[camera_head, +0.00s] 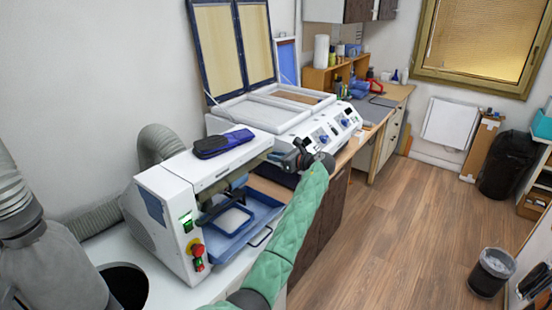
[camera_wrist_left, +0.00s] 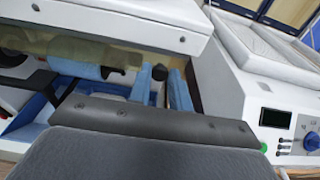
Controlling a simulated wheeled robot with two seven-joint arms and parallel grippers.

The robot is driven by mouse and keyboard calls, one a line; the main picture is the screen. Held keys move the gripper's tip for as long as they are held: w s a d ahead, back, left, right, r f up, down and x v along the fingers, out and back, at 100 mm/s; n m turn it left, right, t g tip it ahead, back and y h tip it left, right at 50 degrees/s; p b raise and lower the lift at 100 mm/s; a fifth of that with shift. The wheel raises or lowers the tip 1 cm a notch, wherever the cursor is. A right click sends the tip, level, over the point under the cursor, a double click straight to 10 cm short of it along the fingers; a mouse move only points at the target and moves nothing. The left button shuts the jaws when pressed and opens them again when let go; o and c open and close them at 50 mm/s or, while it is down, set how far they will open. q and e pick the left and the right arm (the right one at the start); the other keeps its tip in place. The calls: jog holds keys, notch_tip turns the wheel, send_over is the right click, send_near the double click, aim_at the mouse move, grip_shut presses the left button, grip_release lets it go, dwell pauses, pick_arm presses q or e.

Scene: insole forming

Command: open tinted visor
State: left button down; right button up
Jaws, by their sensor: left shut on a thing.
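The tinted visor (camera_head: 236,176) is a see-through smoky panel along the upper front opening of the white machine (camera_head: 165,197). In the left wrist view the visor (camera_wrist_left: 95,50) runs as a translucent olive band under the machine's white top edge. My left gripper (camera_head: 297,154) is at the right end of that opening. In the left wrist view its two blue-padded fingers (camera_wrist_left: 160,84) are at a small dark piece near the visor's right end. They are shut on it, which looks like part of the visor. The contact is partly hidden. My right gripper is not in view.
A blue tray (camera_head: 235,232) lies in the machine's opening below the visor. A dark blue pouch (camera_head: 222,143) lies on top of the machine. A second white machine (camera_head: 290,117) with a raised framed lid stands close behind my left gripper. The wooden floor (camera_head: 410,235) to the right is clear.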

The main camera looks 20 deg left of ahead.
aim_at(271, 140)
pick_arm(q)
notch_tip(271, 140, up, 4)
jog(key=g+h, duration=0.1)
jog(key=h, duration=0.3)
jog(key=g+h, duration=0.2)
jog(key=h, duration=0.2)
jog(key=shift+a+f, duration=0.1)
jog(key=shift+w+a+r+g+h, duration=0.1)
jog(key=shift+a+r+g+h, duration=0.25)
jog(key=shift+h, duration=0.9)
jog(key=shift+w+a+r+g+h, duration=0.25)
jog(key=shift+g+h, duration=0.25)
jog(key=shift+h, duration=0.8)
jog(key=shift+a+r+g+h, duration=0.2)
jog(key=shift+r+g+h, duration=0.25)
jog(key=shift+h, duration=0.8)
jog(key=shift+a+h, duration=0.1)
jog(key=shift+h, duration=0.3)
jog(key=c, duration=1.3)
grip_release()
jog(key=shift+w+a+f, duration=0.1)
